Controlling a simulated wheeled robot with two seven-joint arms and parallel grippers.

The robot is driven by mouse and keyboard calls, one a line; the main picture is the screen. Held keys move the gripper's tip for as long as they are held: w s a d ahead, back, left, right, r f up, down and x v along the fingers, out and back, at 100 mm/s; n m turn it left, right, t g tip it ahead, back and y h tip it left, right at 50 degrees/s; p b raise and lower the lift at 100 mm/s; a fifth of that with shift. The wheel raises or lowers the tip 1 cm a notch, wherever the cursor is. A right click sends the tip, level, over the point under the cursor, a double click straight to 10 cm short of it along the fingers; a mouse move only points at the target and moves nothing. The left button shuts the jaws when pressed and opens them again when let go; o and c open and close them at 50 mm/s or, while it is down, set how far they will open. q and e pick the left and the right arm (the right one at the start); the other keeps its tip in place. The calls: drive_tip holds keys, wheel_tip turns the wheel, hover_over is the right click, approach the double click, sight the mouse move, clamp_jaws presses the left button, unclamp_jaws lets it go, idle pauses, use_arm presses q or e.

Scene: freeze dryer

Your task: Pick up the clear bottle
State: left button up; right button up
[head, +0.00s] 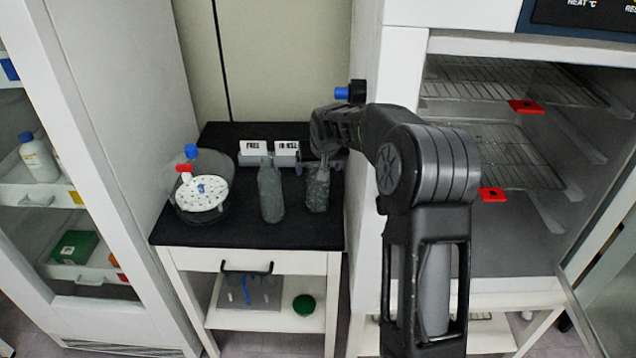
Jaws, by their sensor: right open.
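Two grey-looking, see-through bottles stand upright on the black top of a small white table (235,232). The left bottle (271,195) is taller in view and has free space around it. The right bottle (317,192) stands just beneath my right gripper (324,160), which comes in from the right and points down. The gripper is open; its fingers are at the right bottle's top and partly hide it. I cannot tell whether they touch it. My left gripper is out of view.
A round clear vessel with a white perforated disc (203,193) and red and blue knobs stands left on the table. An open-fronted chamber with wire shelves (500,150) is at right, a cabinet (110,170) at left.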

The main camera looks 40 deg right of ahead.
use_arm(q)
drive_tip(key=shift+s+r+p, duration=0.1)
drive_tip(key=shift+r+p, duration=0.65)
use_arm(e)
drive_tip(key=x, duration=0.4)
drive_tip(key=shift+d+f, duration=0.15)
drive_tip(key=shift+f, duration=0.15)
drive_tip(key=shift+c, duration=0.3)
drive_tip(key=c, duration=1.6)
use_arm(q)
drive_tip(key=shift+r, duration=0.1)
use_arm(e)
drive_tip(key=shift+r, duration=0.2)
